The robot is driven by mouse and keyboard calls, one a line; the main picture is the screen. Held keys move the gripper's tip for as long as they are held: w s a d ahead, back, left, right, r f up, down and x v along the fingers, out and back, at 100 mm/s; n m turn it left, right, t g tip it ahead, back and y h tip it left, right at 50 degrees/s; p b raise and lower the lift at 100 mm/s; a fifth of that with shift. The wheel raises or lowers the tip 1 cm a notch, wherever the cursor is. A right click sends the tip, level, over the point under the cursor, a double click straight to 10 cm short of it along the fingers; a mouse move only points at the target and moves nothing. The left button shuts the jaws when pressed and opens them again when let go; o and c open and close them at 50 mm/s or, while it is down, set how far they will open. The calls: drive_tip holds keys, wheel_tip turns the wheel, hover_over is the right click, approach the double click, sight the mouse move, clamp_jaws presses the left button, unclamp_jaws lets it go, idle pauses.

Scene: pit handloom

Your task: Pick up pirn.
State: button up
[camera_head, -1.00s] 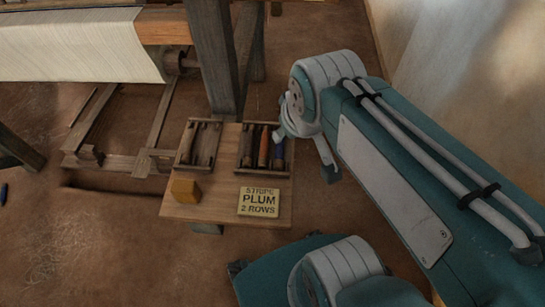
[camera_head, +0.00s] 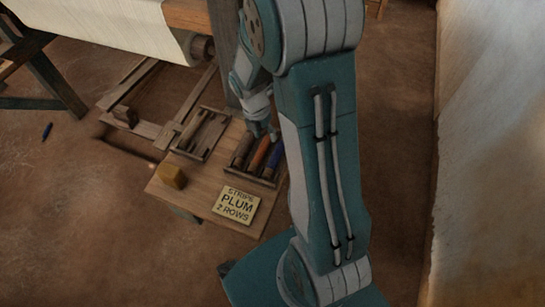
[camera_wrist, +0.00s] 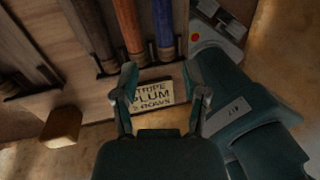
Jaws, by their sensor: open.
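Three pirns lie side by side in a wooden tray (camera_head: 262,181) on a small board: a dark brown pirn (camera_head: 243,150), an orange pirn (camera_head: 260,153) and a blue pirn (camera_head: 275,155). The wrist view shows the brown pirn (camera_wrist: 92,35), orange pirn (camera_wrist: 129,28) and blue pirn (camera_wrist: 163,28) running up the picture. My gripper (camera_wrist: 160,74) is open and empty, its fingertips below the near ends of the orange and blue pirns in that view. In the head view my gripper (camera_head: 261,128) is over the tray's far end, partly hiding it.
A card reading "STRIPE PLUM 2 ROWS" (camera_head: 236,205) and a yellowish block (camera_head: 172,176) lie on the board (camera_head: 197,190). A second tray (camera_head: 203,135) is to the left. The loom's white cloth (camera_head: 110,25) is behind. A pale wall (camera_head: 490,150) stands at right.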

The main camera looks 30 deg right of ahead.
sight(274, 156)
drive_tip(key=shift+n, duration=0.4)
drive_tip(key=d+f, duration=0.1)
drive_tip(key=f, duration=0.1)
drive_tip(key=d+f, duration=0.1)
drive_tip(key=f, duration=0.1)
drive_tip(key=s+d+f, duration=0.1)
drive_tip(key=f, duration=0.1)
drive_tip(key=shift+f, duration=0.25)
drive_tip(key=f, duration=0.3)
drive_tip(key=a+f, duration=0.1)
drive_tip(key=shift+s+a+f, duration=0.1)
drive_tip(key=shift+s+f, duration=0.15)
drive_tip(key=shift+f, duration=0.15)
drive_tip(key=shift+d+f, duration=0.2)
drive_tip(key=shift+f, duration=0.05)
drive_tip(key=shift+d, duration=0.25)
drive_tip(key=c, duration=0.7)
drive_tip(key=shift+a, duration=0.25)
clamp_jaws()
